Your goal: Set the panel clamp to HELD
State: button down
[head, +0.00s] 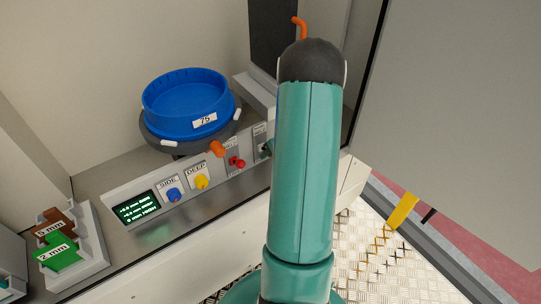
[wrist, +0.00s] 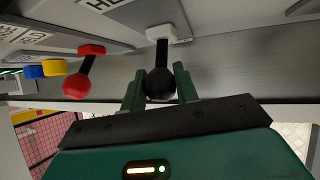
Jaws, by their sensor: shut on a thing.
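The panel clamp is a lever with a white base (wrist: 161,32) and a black ball knob (wrist: 159,84), seen in the wrist view. The two green fingers of my gripper (wrist: 160,88) stand on either side of the ball and are shut on it. A label with partly cut-off, upside-down letters, "HE", shows on the panel above. In the head view, the label plate (head: 260,130) at the right end of the control panel shows beside my arm. My arm hides most of the clamp and gripper there.
A red lever (wrist: 82,82) is close left of the clamp. Yellow (head: 201,182) and blue (head: 173,195) knobs and a green-text display (head: 137,212) continue along the panel.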

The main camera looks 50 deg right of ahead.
jog(key=shift+w+r+g+y, duration=0.3)
jog(key=shift+w+r+g, duration=0.25)
jog(key=shift+g, duration=0.35)
jog(key=shift+r, duration=0.15)
jog(key=c, duration=1.1)
grip_release()
jog(key=shift+o, duration=0.2)
jog(key=shift+s, duration=0.15)
jog(key=shift+s+d+r, duration=0.1)
jog(key=v, duration=1.3)
jog(key=shift+r, duration=0.25)
